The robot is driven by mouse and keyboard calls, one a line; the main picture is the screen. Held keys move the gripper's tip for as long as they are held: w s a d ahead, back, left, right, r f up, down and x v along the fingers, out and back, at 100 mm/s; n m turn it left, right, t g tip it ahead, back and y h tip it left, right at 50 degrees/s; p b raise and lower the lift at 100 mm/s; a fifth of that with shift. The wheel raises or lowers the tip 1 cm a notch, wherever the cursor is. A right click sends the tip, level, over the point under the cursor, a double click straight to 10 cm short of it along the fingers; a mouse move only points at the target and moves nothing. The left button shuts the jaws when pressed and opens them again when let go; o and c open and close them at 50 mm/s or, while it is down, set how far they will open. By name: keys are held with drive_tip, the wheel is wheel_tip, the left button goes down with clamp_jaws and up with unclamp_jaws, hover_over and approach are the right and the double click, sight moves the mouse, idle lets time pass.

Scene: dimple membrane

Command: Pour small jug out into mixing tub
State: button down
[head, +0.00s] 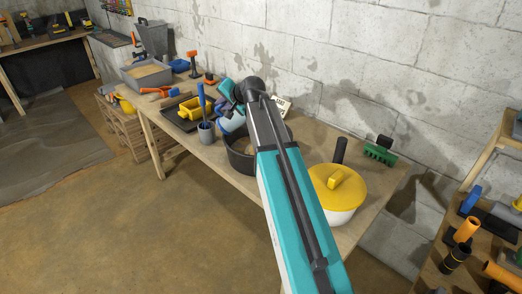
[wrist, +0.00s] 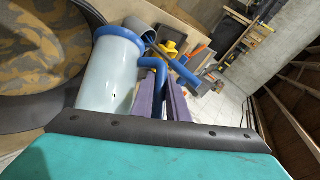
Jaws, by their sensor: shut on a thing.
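The small jug (wrist: 108,80) is pale blue-white with a blue rim and a blue handle. My gripper (wrist: 163,95) has purple fingers shut on the handle. In the head view the jug (head: 232,123) looks tilted at the left rim of the mixing tub, partly behind my arm. The mixing tub (head: 238,161) is dark and round on the bench, half hidden by my arm. In the wrist view its dark rim (wrist: 92,12) and patchy brown-and-grey inside lie left of the jug. I cannot see into the jug or any stream from it.
A grey cup (head: 206,132) with a blue-handled tool stands close left of the tub. A black tray with a yellow box (head: 197,107) is behind it. A yellow-lidded white pot (head: 336,190) and a green brush (head: 380,154) are right of my arm. The wall runs behind the bench.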

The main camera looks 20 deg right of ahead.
drive_tip(key=shift+s+d+r+m+t+y+b, duration=0.2)
drive_tip(key=shift+d+m+t+y+b, duration=0.35)
drive_tip(key=shift+b, duration=0.75)
idle(2.3)
drive_tip(key=shift+s+d+f+m+t+y+b, duration=0.15)
drive_tip(key=shift+s+d+m+t+y+b, duration=0.25)
drive_tip(key=shift+b, duration=0.55)
drive_tip(key=shift+w+d+f+m+t+y+b, duration=0.2)
drive_tip(key=shift+d+y+b, duration=0.25)
drive_tip(key=shift+d+b, duration=0.35)
idle(2.7)
